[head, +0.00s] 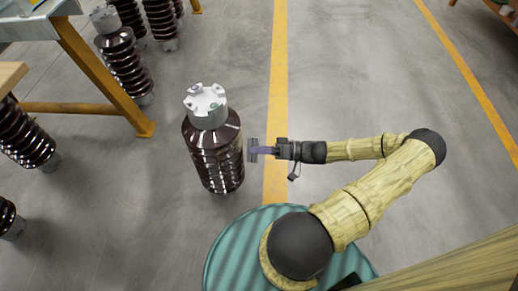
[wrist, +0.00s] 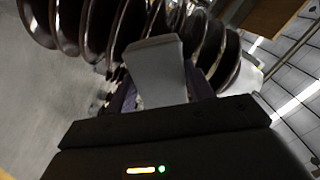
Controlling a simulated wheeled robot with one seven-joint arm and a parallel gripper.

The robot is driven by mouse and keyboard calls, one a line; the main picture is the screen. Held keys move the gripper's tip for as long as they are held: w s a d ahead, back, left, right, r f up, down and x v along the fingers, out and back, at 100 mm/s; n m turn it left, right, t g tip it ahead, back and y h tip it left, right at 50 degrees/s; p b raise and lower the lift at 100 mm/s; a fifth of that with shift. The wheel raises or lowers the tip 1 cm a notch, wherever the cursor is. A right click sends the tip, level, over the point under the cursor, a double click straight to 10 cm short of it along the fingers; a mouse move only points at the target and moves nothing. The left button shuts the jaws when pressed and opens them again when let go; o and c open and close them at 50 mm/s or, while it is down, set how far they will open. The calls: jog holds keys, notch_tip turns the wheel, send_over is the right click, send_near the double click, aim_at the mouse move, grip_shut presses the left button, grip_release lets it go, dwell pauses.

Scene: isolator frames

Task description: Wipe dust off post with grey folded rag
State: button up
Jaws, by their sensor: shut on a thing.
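The post (head: 213,150) is a dark brown, glossy ribbed insulator with a pale metal cap, standing upright on the floor left of my gripper. Its ribs (wrist: 85,25) fill the upper part of the wrist view. My gripper (head: 262,150) points left at the post's side. It is shut on the grey folded rag (head: 252,149), which shows as a flat grey slab in the wrist view (wrist: 155,68). The rag is at or very near the ribs; I cannot tell whether it touches. Dust on the post cannot be made out.
Several similar brown insulators (head: 127,65) stand at the upper left and left. A table with an orange-yellow leg (head: 105,80) is at the upper left. A yellow floor line (head: 279,60) runs behind my gripper. The grey floor right of it is clear.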

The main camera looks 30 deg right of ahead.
aim_at(253, 143)
jog(key=shift+p+x, duration=0.4)
jog(key=shift+x, duration=0.5)
dwell(0.4)
notch_tip(253, 143, up, 4)
jog(key=p, duration=0.4)
jog(key=shift+s+d+f, duration=0.1)
jog(key=shift+d+f, duration=0.05)
jog(key=shift+f, duration=0.05)
notch_tip(253, 143, up, 3)
jog(key=p, duration=0.3)
jog(key=shift+r+p, duration=0.25)
jog(key=shift+p, duration=0.1)
dwell(0.3)
